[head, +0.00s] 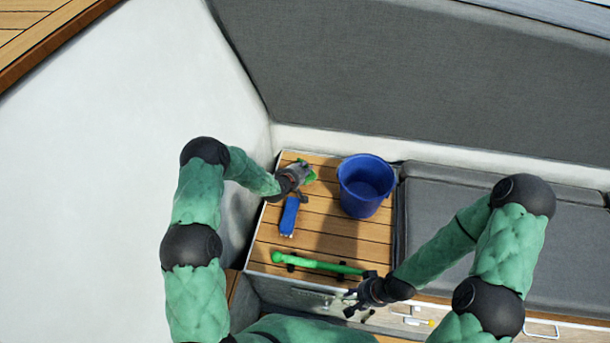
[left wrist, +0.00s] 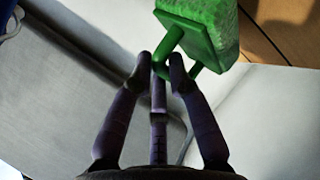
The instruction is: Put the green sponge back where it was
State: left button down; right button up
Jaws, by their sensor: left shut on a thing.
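The green sponge (left wrist: 205,25) is a rough green block on a smooth green handle in the left wrist view. The three dark fingers of my left gripper (left wrist: 163,65) are shut on its handle. In the head view, my left gripper (head: 303,174) is over the far left part of the slatted wooden top (head: 330,228), and only a small green bit of the sponge (head: 309,177) shows past it. My right gripper (head: 354,300) is open and empty by the front edge of the top, its fingers spread.
A blue bucket (head: 365,186) stands at the back right of the wooden top. A blue object (head: 289,216) lies at its left. A green bar (head: 322,263) with dark clips lies along the front. A grey cushion (head: 430,215) is to the right, a white wall (head: 110,150) to the left.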

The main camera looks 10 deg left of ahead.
pick_arm(q)
jog(key=shift+w+f, duration=0.15)
jog(key=shift+f, duration=0.05)
notch_tip(320, 180, down, 3)
jog(key=shift+w+a+f+b, duration=0.1)
jog(key=shift+w+f+b, duration=0.05)
jog(key=shift+b, duration=0.5)
jog(key=c, duration=1.2)
grip_release()
jog(key=shift+p+v, duration=1.85)
jog(key=shift+v, duration=4.2)
